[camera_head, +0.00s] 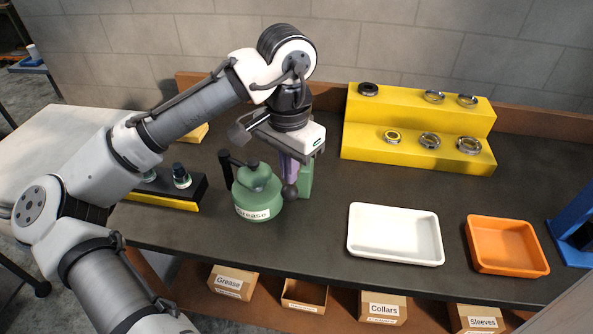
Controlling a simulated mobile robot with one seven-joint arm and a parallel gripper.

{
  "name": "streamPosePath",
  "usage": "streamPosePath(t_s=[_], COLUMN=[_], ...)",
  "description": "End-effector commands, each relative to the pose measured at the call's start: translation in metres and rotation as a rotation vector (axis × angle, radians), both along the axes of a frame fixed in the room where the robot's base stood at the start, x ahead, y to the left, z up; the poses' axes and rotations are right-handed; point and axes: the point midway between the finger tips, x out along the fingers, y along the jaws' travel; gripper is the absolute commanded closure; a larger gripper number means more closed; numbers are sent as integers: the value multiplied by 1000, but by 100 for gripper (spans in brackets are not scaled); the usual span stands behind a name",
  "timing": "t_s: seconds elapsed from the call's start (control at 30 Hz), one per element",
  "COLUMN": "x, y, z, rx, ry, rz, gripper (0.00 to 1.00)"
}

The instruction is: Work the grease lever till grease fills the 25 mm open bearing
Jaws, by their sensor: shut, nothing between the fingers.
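The green grease pot (256,197), labelled "Grease", stands on the dark bench left of centre. A black upright handle (225,168) shows at its left, and a domed green cap (254,173) is on top. A dark round knob (290,192) is at its right side. My gripper (289,175) points down at the pot's right, its purple fingers shut and empty just above or touching the knob; I cannot tell which. Several ring bearings, such as the front middle one (429,140), sit on the yellow stepped stand (365,152). I cannot tell which is the 25 mm open bearing.
A green block (306,178) stands behind my gripper. A white tray (395,260) and orange tray (507,269) lie to the right. A black rack (199,190) holds small bottles at left. A blue fixture (575,232) is at the right edge. Bench between pot and white tray is clear.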

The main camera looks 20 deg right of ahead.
Motion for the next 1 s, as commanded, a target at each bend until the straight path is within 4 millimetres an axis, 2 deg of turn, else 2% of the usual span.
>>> streamPosePath(t_s=[0.23, 0.53, 0.67, 1.0], x=[0, 0, 0, 0], y=[0, 0, 0, 0], z=[-1, -22, -21, -51], rx=[0, 0, 0, -1], ry=[0, 1, 0, 2], rz=[0, -1, 0, 0], gripper=[100, 100, 100, 100])
